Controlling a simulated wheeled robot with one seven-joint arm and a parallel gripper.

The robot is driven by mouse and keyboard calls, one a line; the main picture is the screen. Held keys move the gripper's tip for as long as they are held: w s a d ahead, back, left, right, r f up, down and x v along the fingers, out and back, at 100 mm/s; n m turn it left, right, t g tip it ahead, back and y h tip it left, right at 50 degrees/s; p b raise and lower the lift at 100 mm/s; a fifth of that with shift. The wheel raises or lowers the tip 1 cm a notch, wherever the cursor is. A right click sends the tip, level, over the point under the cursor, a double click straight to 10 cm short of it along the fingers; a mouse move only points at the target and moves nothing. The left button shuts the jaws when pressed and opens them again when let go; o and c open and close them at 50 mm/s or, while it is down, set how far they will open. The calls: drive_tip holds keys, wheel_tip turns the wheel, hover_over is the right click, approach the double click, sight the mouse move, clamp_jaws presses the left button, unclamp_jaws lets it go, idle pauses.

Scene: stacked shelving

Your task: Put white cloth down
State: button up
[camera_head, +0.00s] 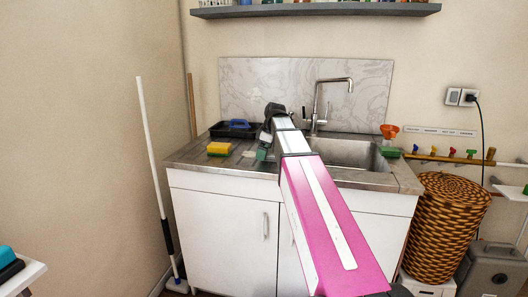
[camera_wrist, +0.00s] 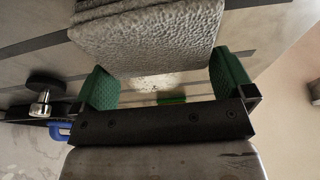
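The white cloth (camera_wrist: 150,35), a folded, textured, greyish-white pad, fills the top of the wrist view. Its near edge covers the tip of the left green finger pad, and its right edge lies close to the right one. My gripper (camera_wrist: 165,80) has its fingers wide apart, and I see no pinch on the cloth; whether a finger touches it is unclear. In the head view my gripper (camera_head: 263,150) points down over the left part of the counter (camera_head: 202,158), by the sink's left side. The cloth is mostly hidden there behind my arm.
A yellow-and-green sponge (camera_head: 219,148) lies to the left on the counter. A black tray (camera_head: 222,131) with a blue-handled item is behind it. The sink (camera_head: 345,152) and tap (camera_head: 318,105) are to the right. An orange funnel-like item (camera_head: 389,131) stands at the sink's right edge.

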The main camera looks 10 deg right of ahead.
sight(271, 152)
drive_tip(key=shift+r, duration=0.15)
drive_tip(key=v, duration=1.2)
